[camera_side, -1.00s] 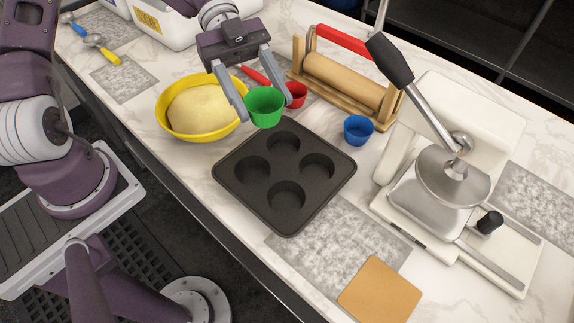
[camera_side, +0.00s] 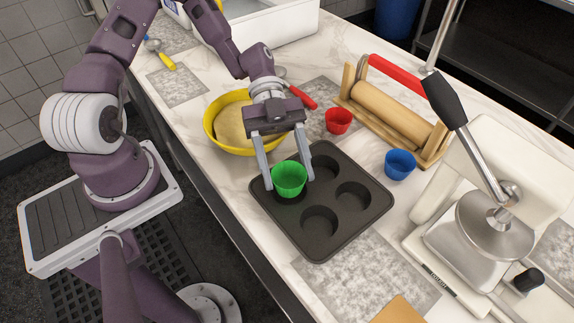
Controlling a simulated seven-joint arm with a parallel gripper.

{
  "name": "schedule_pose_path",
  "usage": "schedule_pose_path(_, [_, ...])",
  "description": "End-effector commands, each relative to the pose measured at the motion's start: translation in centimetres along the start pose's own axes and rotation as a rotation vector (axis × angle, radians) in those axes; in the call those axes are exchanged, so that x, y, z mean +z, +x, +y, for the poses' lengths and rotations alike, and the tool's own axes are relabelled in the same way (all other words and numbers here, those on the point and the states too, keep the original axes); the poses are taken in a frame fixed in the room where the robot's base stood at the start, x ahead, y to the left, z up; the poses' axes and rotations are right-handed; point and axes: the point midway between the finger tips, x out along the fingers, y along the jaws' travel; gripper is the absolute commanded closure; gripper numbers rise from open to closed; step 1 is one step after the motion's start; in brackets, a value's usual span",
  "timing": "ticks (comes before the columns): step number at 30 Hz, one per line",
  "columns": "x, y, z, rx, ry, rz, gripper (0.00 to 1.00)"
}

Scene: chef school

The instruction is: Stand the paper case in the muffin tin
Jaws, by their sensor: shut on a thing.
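A green paper case (camera_side: 289,179) is held upright between the two fingers of my gripper (camera_side: 289,180), which is shut on it. The case is over the left cup of the dark muffin tin (camera_side: 331,193). Its lower part covers much of that cup, and I cannot tell whether it touches the tin. The other cups of the tin look empty. A red case (camera_side: 339,121) and a blue case (camera_side: 400,164) stand on the worktop behind and to the right of the tin.
A yellow bowl of dough (camera_side: 209,131) stands just behind my gripper on the left. A wooden rolling pin on a rack (camera_side: 391,113) and a white press with a long lever (camera_side: 540,175) stand to the right. A grey patch (camera_side: 365,283) of worktop in front is clear.

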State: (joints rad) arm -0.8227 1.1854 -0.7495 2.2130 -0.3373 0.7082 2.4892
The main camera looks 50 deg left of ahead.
Motion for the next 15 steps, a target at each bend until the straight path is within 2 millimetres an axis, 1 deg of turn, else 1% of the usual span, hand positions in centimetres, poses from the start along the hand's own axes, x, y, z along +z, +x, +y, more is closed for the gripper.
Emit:
schedule_pose_path(11, [0.94, 0.38, -0.02, -0.001, -0.001, 0.0, 0.81])
schedule_pose_path(12, [0.94, 0.37, -0.02, -0.001, -0.001, 0.0, 0.42])
schedule_pose_path(14, [0.94, 0.37, -0.02, -0.001, -0.002, -0.001, 0.3])
schedule_pose_path(15, [0.94, 0.37, -0.02, -0.001, -0.002, -0.001, 0.22])
